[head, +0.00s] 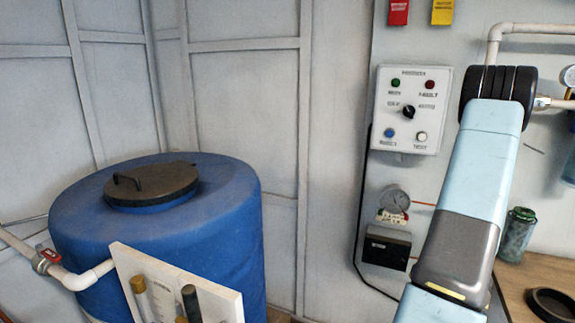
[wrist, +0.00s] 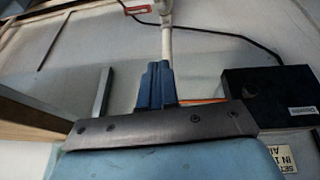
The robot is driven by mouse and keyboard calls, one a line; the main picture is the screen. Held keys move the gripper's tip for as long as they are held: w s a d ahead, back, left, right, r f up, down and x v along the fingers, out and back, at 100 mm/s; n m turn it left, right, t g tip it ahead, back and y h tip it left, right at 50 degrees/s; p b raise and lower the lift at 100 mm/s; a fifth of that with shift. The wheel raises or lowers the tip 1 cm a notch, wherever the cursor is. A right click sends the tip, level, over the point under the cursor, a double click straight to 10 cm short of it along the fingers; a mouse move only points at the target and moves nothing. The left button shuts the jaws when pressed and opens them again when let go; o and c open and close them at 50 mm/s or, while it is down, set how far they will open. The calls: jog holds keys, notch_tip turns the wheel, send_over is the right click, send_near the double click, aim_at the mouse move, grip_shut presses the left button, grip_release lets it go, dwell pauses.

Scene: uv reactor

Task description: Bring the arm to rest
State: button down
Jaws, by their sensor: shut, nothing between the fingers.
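My arm (head: 468,200), light blue and grey, rises from the bottom edge to the upper right in the head view. It stands in front of the wall and the right-hand bench, and a black ribbed part shows at its top. My gripper is not clearly visible in the head view. In the wrist view, my gripper (wrist: 154,70) shows as dark blue fingers close together beyond a dark screwed bar. The fingers are shut and hold nothing. A white pipe (wrist: 166,42) shows beyond the fingertips; I cannot tell the gap.
A blue tank (head: 160,235) with a black lid stands at left, with a white board (head: 205,290) before it. A control panel (head: 410,108), gauge (head: 394,200) and black box (head: 386,246) are on the wall.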

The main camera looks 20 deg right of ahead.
jog(key=w+a+r+n, duration=0.1)
jog(key=w+a+r, duration=0.2)
jog(key=a+r, duration=0.5)
jog(key=w+a+r+n+t, duration=0.1)
jog(key=w+a+r, duration=0.2)
jog(key=a+r, duration=0.5)
jog(key=w+a+r+n, duration=0.1)
jog(key=w+a+r, duration=0.3)
jog(key=r, duration=0.7)
jog(key=s+a+r+n+t+y, duration=0.1)
jog(key=s+a+r, duration=0.2)
jog(key=a+r, duration=0.3)
jog(key=s+a+r+n, duration=0.1)
jog(key=s+a+r, duration=0.25)
jog(key=a, duration=0.55)
jog(key=s+a+r+n+y, duration=0.2)
jog(key=s+a+r, duration=0.3)
jog(key=s+a, duration=0.6)
jog(key=shift+s+a+r+n+t+y, duration=0.15)
jog(key=shift+s+a+n+t+y, duration=0.15)
jog(key=shift+s, duration=0.2)
